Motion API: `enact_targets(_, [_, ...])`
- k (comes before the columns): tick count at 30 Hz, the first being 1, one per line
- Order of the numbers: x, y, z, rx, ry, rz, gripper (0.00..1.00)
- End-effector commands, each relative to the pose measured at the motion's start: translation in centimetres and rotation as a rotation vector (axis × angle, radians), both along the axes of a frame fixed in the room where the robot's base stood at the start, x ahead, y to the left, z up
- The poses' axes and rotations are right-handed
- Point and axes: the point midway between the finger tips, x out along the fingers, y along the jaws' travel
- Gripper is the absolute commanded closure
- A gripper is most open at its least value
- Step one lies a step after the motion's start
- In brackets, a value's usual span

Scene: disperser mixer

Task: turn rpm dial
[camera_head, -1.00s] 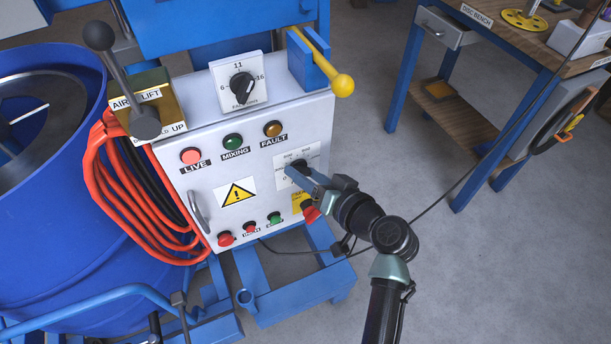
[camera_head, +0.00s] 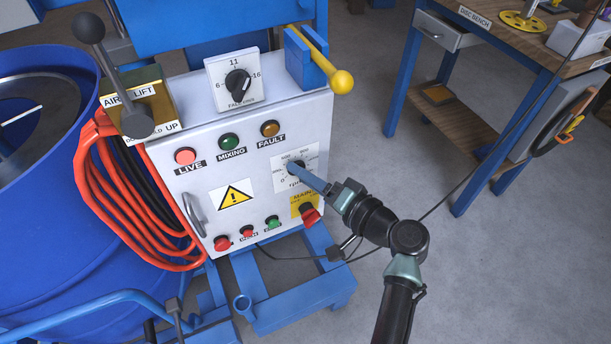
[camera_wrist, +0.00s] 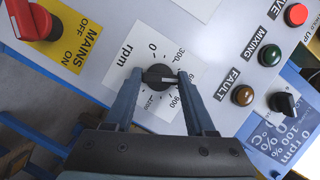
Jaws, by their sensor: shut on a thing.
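The rpm dial (camera_wrist: 160,77) is a black knob with a pale pointer line, on a white scale plate (camera_wrist: 138,48) marked from 0 through 300 upward. In the wrist view my gripper (camera_wrist: 158,80) has one blue finger on each side of the knob and is shut on it. In the head view my gripper (camera_head: 304,174) reaches the plate on the right of the grey panel (camera_head: 187,218). The fingers hide most of the knob there.
The red mains switch (camera_head: 309,214) sits just below on a yellow plate. Live, mixing and fault lamps (camera_head: 270,128) are above.

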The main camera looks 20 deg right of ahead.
Motion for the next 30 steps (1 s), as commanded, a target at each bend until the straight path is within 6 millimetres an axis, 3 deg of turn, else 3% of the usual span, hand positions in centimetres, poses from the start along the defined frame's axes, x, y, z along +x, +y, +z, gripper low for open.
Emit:
enact_targets(10, [0.0,0.1,-0.1,0.004,0.003,0.002,1.00])
enact_targets(11, [0.0,0.1,-0.1,0.003,0.002,0.002,0.42])
enact_targets(15, [0.0,0.1,-0.1,0.003,0.002,0.001,0.16])
enact_targets(25, [-0.2,-0.1,0.0,0.002,0.001,0.000,0.15])
enact_targets(30, [-1.9,-0.9,0.4,0.002,0.001,-0.004,0.15])
